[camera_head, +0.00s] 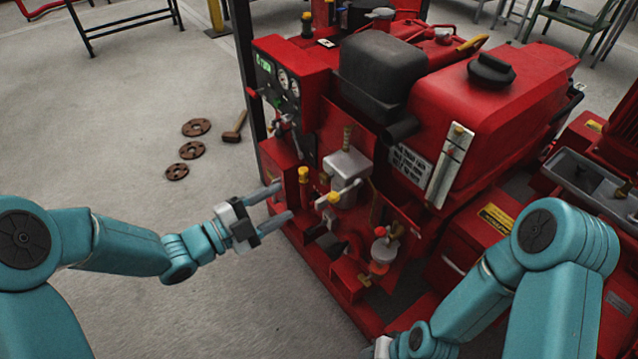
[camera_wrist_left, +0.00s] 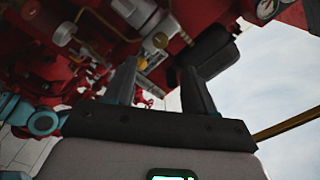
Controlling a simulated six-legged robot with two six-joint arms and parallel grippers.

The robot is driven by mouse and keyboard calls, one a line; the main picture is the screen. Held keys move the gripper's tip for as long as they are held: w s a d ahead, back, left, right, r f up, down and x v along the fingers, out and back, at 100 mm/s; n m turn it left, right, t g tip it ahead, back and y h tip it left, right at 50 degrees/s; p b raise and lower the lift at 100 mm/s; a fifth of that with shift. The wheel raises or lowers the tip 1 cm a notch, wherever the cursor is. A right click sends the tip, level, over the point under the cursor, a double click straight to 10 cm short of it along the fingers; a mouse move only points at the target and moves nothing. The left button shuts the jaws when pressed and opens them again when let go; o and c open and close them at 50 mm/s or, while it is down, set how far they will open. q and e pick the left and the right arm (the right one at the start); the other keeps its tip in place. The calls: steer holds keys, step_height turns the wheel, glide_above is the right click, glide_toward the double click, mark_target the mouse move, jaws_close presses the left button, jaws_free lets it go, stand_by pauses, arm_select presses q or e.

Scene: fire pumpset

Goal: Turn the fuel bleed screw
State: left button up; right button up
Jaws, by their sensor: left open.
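The red pumpset (camera_head: 470,110) fills the middle and right of the head view. Brass and yellow fittings sit on its near side: a yellow-capped post (camera_head: 303,175), a yellow knob (camera_head: 333,197) and a brass fitting on top of the grey filter housing (camera_head: 347,165). I cannot tell which is the fuel bleed screw. My left gripper (camera_head: 284,201) is open and empty, its fingers pointing at the pumpset's near left corner. In the left wrist view a brass-yellow fitting (camera_wrist_left: 160,40) shows just beyond the two spread fingers. Only the edge of my right gripper's body shows at the bottom; its fingers are hidden.
A gauge panel (camera_head: 285,85) rises behind the left gripper. A small bowl-like fitting (camera_head: 383,252) stands low on the pumpset. The floor left of the pumpset is mostly clear.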

mark_target(322, 180)
arm_select(q)
steer(key=b+x, duration=0.2)
steer(key=x, duration=0.9)
jaws_close()
arm_select(e)
steer(key=shift+w+d+f+t, duration=0.15)
steer(key=shift+w+f, duration=0.1)
steer(key=shift+f, duration=0.35)
steer(key=shift+w+d+f+t, duration=0.15)
steer(key=shift+w+f, duration=0.1)
steer(key=shift+f, duration=0.3)
